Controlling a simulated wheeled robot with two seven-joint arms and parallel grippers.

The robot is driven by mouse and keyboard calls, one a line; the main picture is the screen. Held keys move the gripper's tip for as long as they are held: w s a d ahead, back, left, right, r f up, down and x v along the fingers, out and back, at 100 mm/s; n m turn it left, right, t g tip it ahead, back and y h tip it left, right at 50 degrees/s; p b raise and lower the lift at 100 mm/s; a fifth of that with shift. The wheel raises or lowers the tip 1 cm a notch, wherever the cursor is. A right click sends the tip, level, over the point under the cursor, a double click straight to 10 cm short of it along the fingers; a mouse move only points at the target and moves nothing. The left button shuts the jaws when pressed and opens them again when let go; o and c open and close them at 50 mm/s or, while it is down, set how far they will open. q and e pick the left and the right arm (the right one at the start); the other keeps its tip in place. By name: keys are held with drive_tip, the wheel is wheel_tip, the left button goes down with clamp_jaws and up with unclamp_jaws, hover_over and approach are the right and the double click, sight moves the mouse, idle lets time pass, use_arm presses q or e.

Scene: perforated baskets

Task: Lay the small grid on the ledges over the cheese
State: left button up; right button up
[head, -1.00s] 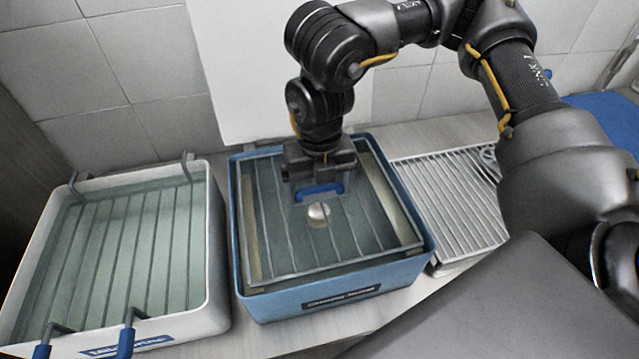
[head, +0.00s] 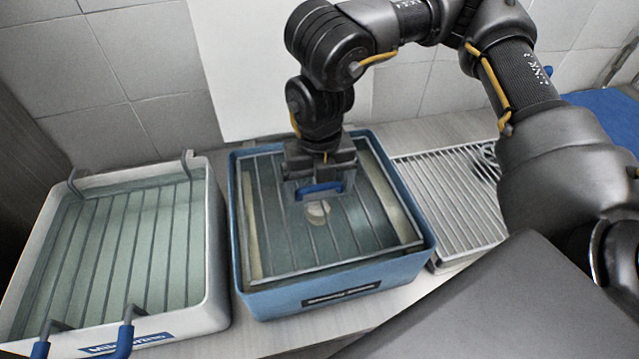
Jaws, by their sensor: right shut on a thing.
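The small grid (head: 294,253) is a metal frame with parallel bars and a blue handle (head: 320,189). It lies level inside the blue basket (head: 336,293), near the rim. Pale ledges (head: 397,210) show along the basket's inner sides; I cannot tell whether the grid touches them. The cheese (head: 317,212), a small whitish round piece, shows below the bars. My right gripper (head: 320,183) reaches down from above and is shut on the blue handle. My left gripper is not in view.
A white basket (head: 216,262) with a large barred grid (head: 123,250) and hooked handles stands at left. A wire rack (head: 448,195) lies at right of the blue basket. A white panel and tiled wall are close behind.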

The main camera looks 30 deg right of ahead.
drive_tip(key=shift+f+b, duration=0.35)
drive_tip(key=shift+f, duration=0.1)
idle(0.3)
drive_tip(key=o, duration=0.8)
drive_tip(key=shift+c, duration=0.2)
idle(0.4)
drive_tip(key=shift+r+p, duration=4)
drive_tip(key=shift+r, duration=1)
